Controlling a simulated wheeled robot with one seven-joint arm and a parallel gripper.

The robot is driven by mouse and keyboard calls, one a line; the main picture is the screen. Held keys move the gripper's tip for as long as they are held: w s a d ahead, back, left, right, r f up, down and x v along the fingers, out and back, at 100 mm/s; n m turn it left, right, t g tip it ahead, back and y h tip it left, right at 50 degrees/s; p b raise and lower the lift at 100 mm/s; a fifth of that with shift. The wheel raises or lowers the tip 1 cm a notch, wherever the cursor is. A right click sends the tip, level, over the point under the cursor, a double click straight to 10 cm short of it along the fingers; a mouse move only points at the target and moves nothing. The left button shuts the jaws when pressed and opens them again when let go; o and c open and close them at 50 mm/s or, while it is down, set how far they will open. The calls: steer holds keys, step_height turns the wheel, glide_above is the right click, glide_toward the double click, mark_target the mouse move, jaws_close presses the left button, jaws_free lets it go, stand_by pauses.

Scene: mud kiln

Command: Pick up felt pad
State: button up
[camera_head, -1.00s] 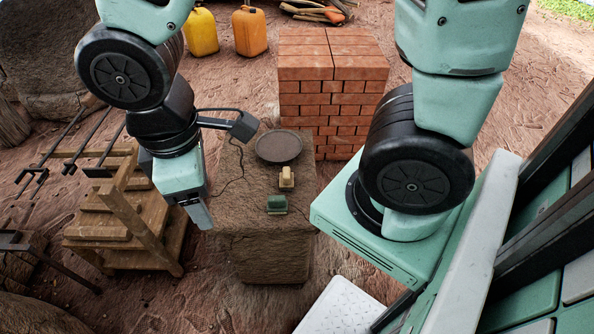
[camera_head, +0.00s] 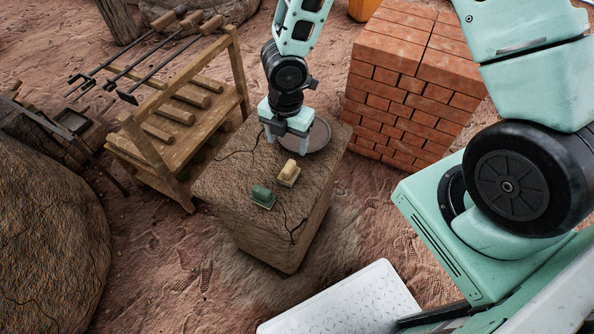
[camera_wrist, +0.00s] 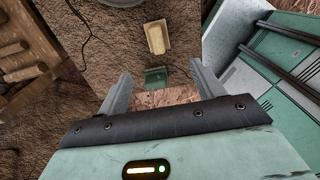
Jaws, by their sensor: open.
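A small dark green block (camera_head: 262,196) and a small cream-yellow block (camera_head: 288,173) lie apart on top of a rough mud pedestal (camera_head: 225,190). I cannot tell for sure which one is the felt pad. My gripper (camera_head: 287,145) points down above the pedestal's back part, by a dark round plate (camera_head: 318,136). It is open with nothing between its fingers. In the wrist view, the green block (camera_wrist: 156,77) shows between the fingertips of my gripper (camera_wrist: 160,70), with the cream block (camera_wrist: 157,37) above it in the picture. The fingers look apart from both blocks.
A brick stack (camera_head: 410,85) stands behind the pedestal to the right. A wooden rack (camera_head: 180,130) with long metal tools stands to the left. A large mud mound (camera_head: 45,240) fills the lower left. Cracks run over the pedestal top.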

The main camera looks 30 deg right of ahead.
mark_target(288, 169)
step_height(288, 169, down, 10)
steer(key=b, duration=0.3)
steer(key=shift+r, duration=0.1)
steer(key=f, duration=0.2)
steer(key=f+b, duration=0.2)
steer(key=f, duration=0.1)
steer(key=shift+w+d+f, duration=0.25)
steer(key=shift+w+f, duration=0.05)
steer(key=shift+w, duration=0.1)
steer(key=shift+r, duration=0.1)
steer(key=c, duration=1.2)
step_height(288, 169, up, 10)
steer(key=p, duration=0.4)
steer(key=shift+o, duration=1.1)
